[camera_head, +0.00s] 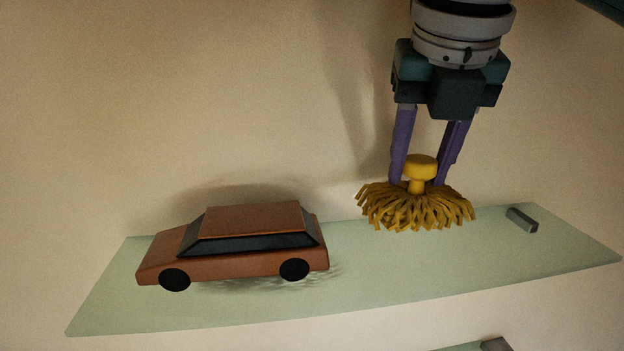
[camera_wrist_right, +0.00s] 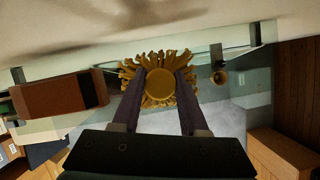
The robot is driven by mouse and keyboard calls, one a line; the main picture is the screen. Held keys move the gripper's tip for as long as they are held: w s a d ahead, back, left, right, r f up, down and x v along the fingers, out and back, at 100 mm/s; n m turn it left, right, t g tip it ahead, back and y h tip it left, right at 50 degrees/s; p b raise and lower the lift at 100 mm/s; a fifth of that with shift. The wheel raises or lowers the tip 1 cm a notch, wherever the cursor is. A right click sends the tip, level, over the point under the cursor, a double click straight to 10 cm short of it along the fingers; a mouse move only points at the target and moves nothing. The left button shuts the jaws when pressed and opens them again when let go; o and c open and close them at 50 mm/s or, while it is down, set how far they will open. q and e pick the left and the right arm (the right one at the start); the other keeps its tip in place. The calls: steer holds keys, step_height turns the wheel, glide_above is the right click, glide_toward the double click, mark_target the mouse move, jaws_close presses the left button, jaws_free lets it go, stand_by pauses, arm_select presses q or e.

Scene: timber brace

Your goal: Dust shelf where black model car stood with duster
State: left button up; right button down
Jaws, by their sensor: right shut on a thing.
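A yellow duster (camera_head: 416,207) with stringy strands and a round knob is held by my right gripper (camera_head: 419,182), whose two purple fingers close on the knob. The duster also shows in the right wrist view (camera_wrist_right: 158,86). Its strands hang at the back edge of the pale green shelf (camera_head: 400,270), right of the middle; I cannot tell whether they touch it. A brown model car (camera_head: 245,247) with dark windows and black wheels stands on the shelf's left half, left of the duster. No black model car shows clearly. My left gripper is out of view.
A streaky grey patch (camera_head: 275,285) lies under and beside the brown car. A small grey bracket (camera_head: 521,220) is at the shelf's right end. Part of a lower shelf shows at the bottom. A brass object (camera_wrist_right: 218,78) and a wooden box (camera_wrist_right: 285,155) appear in the wrist view.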

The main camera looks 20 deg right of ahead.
steer(key=shift+r, duration=0.35)
steer(key=shift+r, duration=1.5)
